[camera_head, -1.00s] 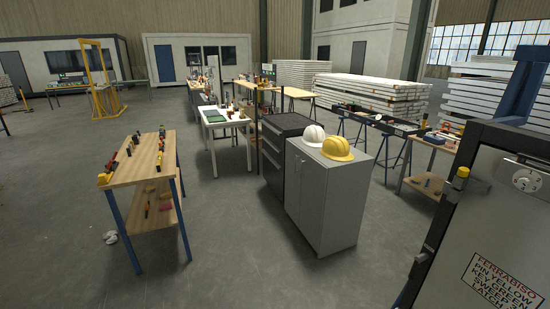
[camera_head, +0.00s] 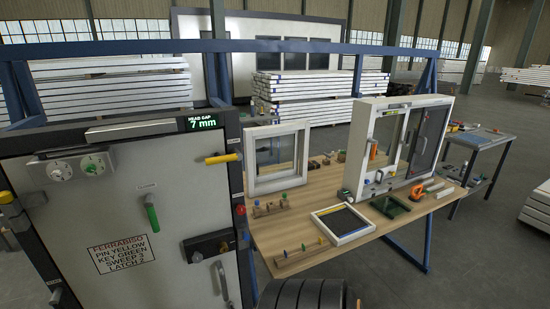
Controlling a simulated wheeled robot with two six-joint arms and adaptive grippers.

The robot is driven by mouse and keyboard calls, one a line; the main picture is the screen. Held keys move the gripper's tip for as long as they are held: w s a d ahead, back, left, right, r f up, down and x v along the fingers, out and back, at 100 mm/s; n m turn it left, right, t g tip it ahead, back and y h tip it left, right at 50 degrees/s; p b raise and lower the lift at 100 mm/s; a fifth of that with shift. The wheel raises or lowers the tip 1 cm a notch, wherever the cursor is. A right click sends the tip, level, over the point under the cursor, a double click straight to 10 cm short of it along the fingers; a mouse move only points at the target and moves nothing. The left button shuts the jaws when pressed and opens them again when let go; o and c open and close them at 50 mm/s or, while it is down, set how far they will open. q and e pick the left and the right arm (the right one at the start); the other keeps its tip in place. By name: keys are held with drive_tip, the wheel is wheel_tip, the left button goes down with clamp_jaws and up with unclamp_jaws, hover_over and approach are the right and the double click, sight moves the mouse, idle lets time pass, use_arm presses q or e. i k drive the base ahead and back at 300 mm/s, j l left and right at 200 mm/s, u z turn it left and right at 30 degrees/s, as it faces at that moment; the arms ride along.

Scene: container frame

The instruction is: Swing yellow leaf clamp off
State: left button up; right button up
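A yellow bar-shaped handle (camera_head: 222,158) lies nearly level across the upper right edge of the grey door leaf (camera_head: 110,190). A second, smaller yellow piece (camera_head: 6,197) sits at the left edge of the view, beside the leaf's left side. I cannot tell from the view which yellow piece is the clamp. The leaf carries a dial plate (camera_head: 80,168), a green handle (camera_head: 152,212), a dark lock block with a lever (camera_head: 208,246) and a printed label (camera_head: 122,253). Neither gripper shows.
A wooden workbench (camera_head: 290,225) with window frames and small tools stands right of the door. A blue beam (camera_head: 200,46) crosses overhead. A black ribbed object (camera_head: 300,294) is at the bottom, partly cut off.

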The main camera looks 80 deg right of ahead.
sight(235, 156)
drive_tip(key=z, duration=2)
drive_tip(key=j+u, duration=0.25)
drive_tip(key=j, duration=0.35)
drive_tip(key=i, duration=0.05)
